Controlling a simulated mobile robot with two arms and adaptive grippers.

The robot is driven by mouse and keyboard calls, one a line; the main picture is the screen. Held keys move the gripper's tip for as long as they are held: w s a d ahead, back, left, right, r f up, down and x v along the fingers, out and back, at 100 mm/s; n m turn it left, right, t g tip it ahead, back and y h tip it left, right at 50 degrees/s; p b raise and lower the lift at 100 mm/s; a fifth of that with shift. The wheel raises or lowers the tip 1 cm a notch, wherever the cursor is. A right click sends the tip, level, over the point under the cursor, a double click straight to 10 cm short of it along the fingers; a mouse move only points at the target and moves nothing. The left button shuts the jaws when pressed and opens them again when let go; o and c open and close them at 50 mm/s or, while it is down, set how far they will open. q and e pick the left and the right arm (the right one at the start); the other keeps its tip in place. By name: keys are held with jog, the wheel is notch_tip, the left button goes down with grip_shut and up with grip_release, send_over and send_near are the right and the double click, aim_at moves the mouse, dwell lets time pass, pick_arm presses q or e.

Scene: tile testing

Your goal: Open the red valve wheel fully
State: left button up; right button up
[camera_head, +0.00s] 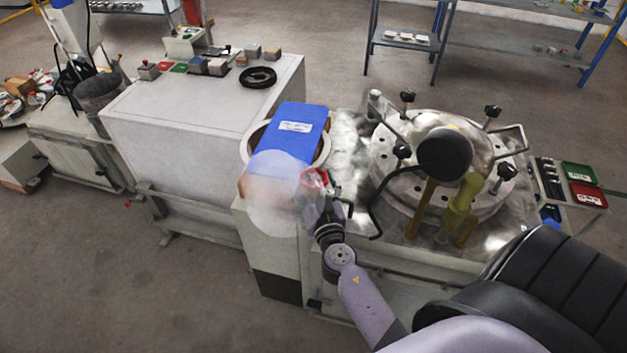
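A small part of the red valve wheel (317,174) shows at the left edge of the metal test bench, just above my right gripper. My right arm comes in from the lower right, and its dark gripper (324,200) is at the wheel. The fingers are small and overlap the wheel, so I cannot tell whether they are closed on it. A pale see-through round shape (273,192) covers the area left of the wheel and hides part of it. My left gripper is not in view.
A round bolted metal flange (398,183) with black knobs and yellow supports stands to the right. A white cabinet (190,125) carries small blocks and a black coil. Floor at lower left is clear.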

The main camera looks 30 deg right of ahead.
jog(key=c, duration=0.8)
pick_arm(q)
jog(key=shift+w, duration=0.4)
pick_arm(e)
jog(key=shift+o, duration=0.2)
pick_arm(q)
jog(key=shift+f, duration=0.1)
pick_arm(e)
jog(key=shift+n+y, duration=0.4)
jog(key=shift+y, duration=0.2)
jog(key=shift+d+t+y, duration=0.1)
jog(key=shift+t+y, duration=0.2)
jog(key=shift+r+n+y, duration=0.1)
jog(key=shift+n+y, duration=0.9)
jog(key=shift+y, duration=0.2)
jog(key=n+y+p, duration=0.1)
jog(key=n+y, duration=0.2)
jog(key=y, duration=0.2)
jog(key=shift+d, duration=0.15)
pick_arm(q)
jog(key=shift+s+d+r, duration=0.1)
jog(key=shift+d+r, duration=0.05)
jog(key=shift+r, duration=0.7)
pick_arm(e)
jog(key=shift+n+g+y, duration=0.5)
jog(key=shift+n+y, duration=1.1)
jog(key=shift+y, duration=0.7)
